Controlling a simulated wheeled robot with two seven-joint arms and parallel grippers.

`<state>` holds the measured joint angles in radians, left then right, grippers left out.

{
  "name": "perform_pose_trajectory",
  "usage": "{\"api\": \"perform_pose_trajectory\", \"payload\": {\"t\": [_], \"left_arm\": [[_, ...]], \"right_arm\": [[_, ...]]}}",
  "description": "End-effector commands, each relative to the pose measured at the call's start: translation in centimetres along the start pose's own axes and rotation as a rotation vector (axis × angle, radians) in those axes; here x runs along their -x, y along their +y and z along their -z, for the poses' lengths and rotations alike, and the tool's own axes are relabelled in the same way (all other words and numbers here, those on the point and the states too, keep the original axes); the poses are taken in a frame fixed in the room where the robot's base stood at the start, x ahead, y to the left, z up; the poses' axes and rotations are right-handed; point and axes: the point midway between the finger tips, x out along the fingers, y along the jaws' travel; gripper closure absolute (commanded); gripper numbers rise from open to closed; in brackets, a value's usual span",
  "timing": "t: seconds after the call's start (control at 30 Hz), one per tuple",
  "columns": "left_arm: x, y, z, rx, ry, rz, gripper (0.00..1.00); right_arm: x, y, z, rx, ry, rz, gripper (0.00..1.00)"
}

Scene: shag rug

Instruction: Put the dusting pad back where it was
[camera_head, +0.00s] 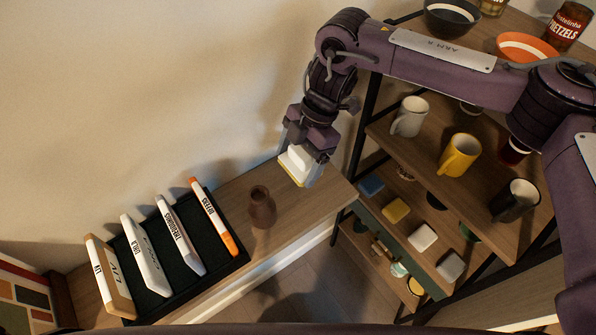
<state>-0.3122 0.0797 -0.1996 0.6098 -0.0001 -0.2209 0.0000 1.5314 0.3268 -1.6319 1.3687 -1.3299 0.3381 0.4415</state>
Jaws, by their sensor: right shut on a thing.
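The dusting pad (297,167) is a white block with a yellowish lower edge. My right gripper (302,156) points down and is shut on it, near the wall at the far right part of the narrow wooden ledge (325,190). I cannot tell whether the pad touches the ledge or hangs just above it. The gripper hides part of the pad. My left gripper is not in view.
A brown vase (262,207) stands on the ledge left of the pad. A dark tray (219,263) holds several upright books. The shelf rack (385,140) at right carries mugs, bowls and jars, with several coloured pads (423,237) lower down.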

Motion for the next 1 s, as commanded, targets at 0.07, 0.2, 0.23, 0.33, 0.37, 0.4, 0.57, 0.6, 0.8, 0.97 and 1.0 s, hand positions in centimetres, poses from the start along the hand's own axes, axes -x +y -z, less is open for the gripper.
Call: {"api": "perform_pose_trajectory", "payload": {"t": [0.07,0.2,0.23,0.33,0.37,0.4,0.57,0.6,0.8,0.97,1.0], "left_arm": [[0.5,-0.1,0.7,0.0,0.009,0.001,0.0],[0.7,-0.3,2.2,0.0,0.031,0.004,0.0],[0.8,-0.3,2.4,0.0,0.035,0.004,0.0],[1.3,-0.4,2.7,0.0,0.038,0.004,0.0],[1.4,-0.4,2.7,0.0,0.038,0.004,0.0],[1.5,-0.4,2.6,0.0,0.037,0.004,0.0],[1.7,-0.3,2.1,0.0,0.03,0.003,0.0],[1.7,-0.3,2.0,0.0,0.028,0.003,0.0],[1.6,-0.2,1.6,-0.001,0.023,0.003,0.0],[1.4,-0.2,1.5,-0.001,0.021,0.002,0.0],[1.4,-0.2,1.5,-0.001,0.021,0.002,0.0]], "right_arm": [[-1.0,0.0,-0.4,0.0,0.001,0.001,0.37],[-2.1,0.0,-0.8,0.0,0.002,0.0,0.37],[-2.4,0.0,-0.9,0.0,0.002,0.001,0.37],[-3.6,0.0,-1.5,-0.002,0.001,0.002,0.37],[-4.1,-0.1,-1.7,-0.002,0.001,0.003,0.37],[-4.7,0.0,-1.9,0.0,0.001,0.002,0.37],[-6.0,0.0,-2.4,0.0,0.001,0.0,0.37],[-6.0,0.0,-2.5,0.001,0.001,-0.001,0.37],[-6.0,0.0,-2.5,0.001,0.001,-0.001,0.37],[-6.2,0.0,-2.6,0.001,0.0,0.0,0.11],[-6.2,0.0,-2.6,0.001,0.0,0.0,0.06]]}}
